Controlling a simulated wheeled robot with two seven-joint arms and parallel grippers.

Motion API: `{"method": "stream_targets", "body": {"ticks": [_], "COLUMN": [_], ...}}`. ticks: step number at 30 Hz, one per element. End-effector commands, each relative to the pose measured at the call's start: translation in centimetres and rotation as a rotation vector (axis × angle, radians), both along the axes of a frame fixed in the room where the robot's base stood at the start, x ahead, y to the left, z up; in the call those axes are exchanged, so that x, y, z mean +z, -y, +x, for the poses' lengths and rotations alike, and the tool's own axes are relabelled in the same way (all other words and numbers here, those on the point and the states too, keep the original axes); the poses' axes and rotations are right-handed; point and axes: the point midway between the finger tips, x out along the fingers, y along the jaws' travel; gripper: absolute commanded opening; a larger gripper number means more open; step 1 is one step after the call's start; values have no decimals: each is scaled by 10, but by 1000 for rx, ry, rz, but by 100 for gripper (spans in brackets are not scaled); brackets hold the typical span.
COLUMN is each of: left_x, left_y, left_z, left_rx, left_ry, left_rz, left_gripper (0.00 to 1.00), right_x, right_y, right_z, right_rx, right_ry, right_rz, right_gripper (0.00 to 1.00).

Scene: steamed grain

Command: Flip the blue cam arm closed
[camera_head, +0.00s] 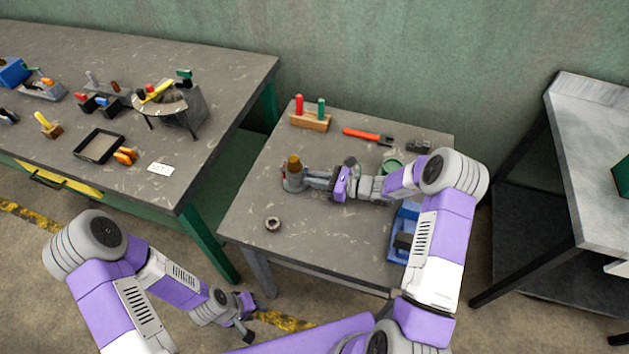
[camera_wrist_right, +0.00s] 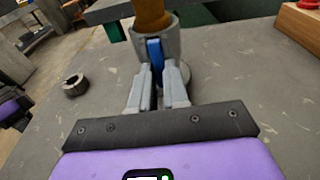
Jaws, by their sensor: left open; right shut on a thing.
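A grey fixture (camera_head: 294,183) with a brown cylinder (camera_head: 293,162) standing in its top is on the small table. In the right wrist view the fixture (camera_wrist_right: 172,45) and cylinder (camera_wrist_right: 152,14) are straight ahead. The blue cam arm (camera_wrist_right: 155,52) stands upright against the fixture's near side. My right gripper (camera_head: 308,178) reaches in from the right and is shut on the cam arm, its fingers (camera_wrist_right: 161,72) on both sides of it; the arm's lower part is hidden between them. My left gripper (camera_head: 245,322) is open and empty, low beside the small table.
A dark ring nut (camera_head: 273,224) lies on the table in front of the fixture. Behind are a wooden block with red and green handles (camera_head: 310,122) and a red-handled tool (camera_head: 367,136). A blue bin (camera_head: 397,245) is at the right, partly behind my arm. The table's front middle is clear.

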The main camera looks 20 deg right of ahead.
Motion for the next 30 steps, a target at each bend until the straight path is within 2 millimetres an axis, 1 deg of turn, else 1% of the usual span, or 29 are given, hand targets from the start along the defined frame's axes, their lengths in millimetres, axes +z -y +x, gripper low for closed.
{"method": "stream_targets", "body": {"ticks": [5,6,10,11,20,23,30], "left_x": [1,1,1,1,1,4,15], "left_y": [0,0,0,0,0,0,0], "left_z": [0,0,0,0,0,0,0], "left_rx": [0,0,0,0,0,0,0], "left_ry": [0,0,1,1,0,0,0], "left_rz": [0,0,0,0,0,0,0], "left_gripper": [43,43,43,43,43,43,43], "right_x": [0,0,0,0,3,13,60], "right_y": [-1,-1,-1,-1,0,0,0], "right_z": [0,0,0,0,0,1,0], "right_rx": [1,1,1,1,1,0,0], "right_ry": [-1,-1,-1,-1,0,2,3], "right_rz": [-1,-1,-1,-1,-1,-2,-2], "right_gripper": [0,19,39,40,40,40,40]}}
